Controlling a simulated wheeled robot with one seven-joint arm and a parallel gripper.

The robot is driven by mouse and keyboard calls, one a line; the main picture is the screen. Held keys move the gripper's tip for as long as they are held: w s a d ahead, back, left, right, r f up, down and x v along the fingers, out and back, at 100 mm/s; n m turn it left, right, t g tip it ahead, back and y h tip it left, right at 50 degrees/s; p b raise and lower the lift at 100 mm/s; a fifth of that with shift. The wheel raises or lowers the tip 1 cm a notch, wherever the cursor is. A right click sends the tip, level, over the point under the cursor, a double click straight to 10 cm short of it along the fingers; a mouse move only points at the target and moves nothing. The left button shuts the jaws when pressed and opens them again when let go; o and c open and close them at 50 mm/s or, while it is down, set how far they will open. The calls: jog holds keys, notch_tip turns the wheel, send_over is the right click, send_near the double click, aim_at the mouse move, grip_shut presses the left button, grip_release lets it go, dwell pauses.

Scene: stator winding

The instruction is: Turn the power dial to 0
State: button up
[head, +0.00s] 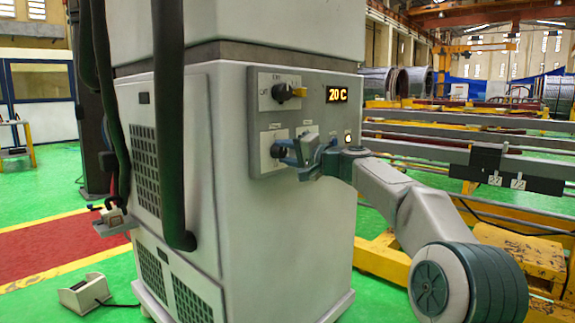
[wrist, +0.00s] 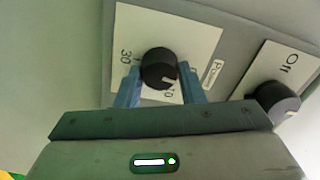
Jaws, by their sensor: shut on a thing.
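The power dial (wrist: 159,68) is a round black knob on a white label plate (wrist: 195,35) in the wrist view. A small white mark shows at the knob's lower right edge. The plate reads 30 at the left, and a partly hidden number ending in 0 shows at the lower right. My gripper (wrist: 159,82) has one blue finger on each side of the knob and is shut on it. In the head view my gripper (head: 289,152) is at the cabinet's lower control panel, and the dial (head: 277,150) is partly hidden by the fingers.
A second black knob (wrist: 274,100) sits close to the right of my gripper in the wrist view. Above, in the head view, are a black and yellow switch (head: 285,93) and a display (head: 337,94) reading 20 C. Dark hoses (head: 172,130) hang at the cabinet's left.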

jog(key=shift+a+f+n+b, duration=0.1)
jog(key=shift+a+n+b, duration=0.05)
jog(key=shift+n+b, duration=0.45)
jog(key=shift+n, duration=0.3)
jog(key=o, duration=1)
jog(key=shift+a, duration=0.1)
jog(key=shift+d, duration=0.2)
jog(key=b+v, duration=0.1)
jog(key=v, duration=1.2)
jog(key=shift+s+d, duration=0.25)
